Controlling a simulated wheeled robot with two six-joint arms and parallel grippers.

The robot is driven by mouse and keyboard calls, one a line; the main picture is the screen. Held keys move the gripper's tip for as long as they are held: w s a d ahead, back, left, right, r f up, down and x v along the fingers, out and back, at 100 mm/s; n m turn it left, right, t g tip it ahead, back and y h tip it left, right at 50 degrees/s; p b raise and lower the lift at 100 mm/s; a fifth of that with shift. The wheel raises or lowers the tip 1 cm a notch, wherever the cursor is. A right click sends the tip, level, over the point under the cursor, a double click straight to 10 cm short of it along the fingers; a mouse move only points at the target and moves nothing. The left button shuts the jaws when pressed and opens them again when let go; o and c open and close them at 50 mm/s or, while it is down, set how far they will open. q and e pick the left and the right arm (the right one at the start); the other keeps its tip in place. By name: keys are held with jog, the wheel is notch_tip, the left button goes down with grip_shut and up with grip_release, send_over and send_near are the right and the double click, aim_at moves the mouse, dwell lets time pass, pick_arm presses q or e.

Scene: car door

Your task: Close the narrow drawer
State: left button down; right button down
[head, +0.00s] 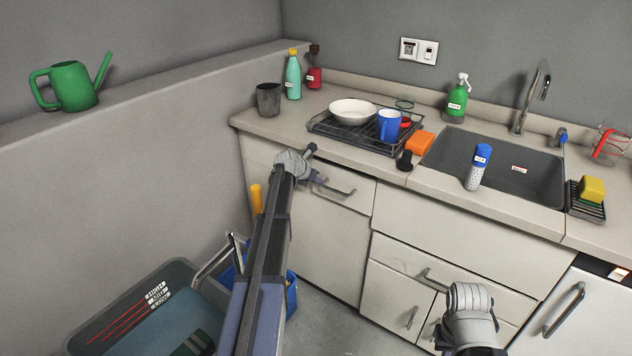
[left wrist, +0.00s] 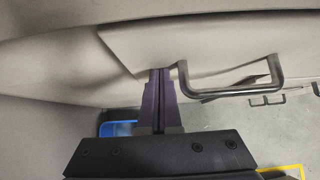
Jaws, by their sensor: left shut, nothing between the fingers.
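The narrow drawer (head: 349,202) is the pale top front at the left end of the kitchen counter, with a dark bar handle (head: 342,192). In the left wrist view its handle (left wrist: 245,92) stands just right of the fingers. How far the drawer stands out is hard to tell. My left gripper (head: 318,178) is shut and empty, its fingertips (left wrist: 158,75) close in front of the drawer at the handle's left end. I cannot tell whether they touch. My right gripper (head: 470,297) is low at the front right; its fingers are hidden.
The counter holds a drying rack (head: 335,132), a blue mug (head: 390,125) and a sink (head: 525,180). Clear floor (head: 335,325) lies before the cabinets.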

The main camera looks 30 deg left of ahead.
pick_arm(q)
jog(key=shift+w+r, duration=0.15)
jog(key=shift+w, duration=0.2)
jog(key=s+r+p, duration=0.6)
jog(key=s+p, duration=0.1)
jog(key=s, duration=0.4)
jog(key=shift+s+a+r, duration=0.35)
jog(key=shift+a+r, duration=0.05)
jog(key=shift+a, duration=0.05)
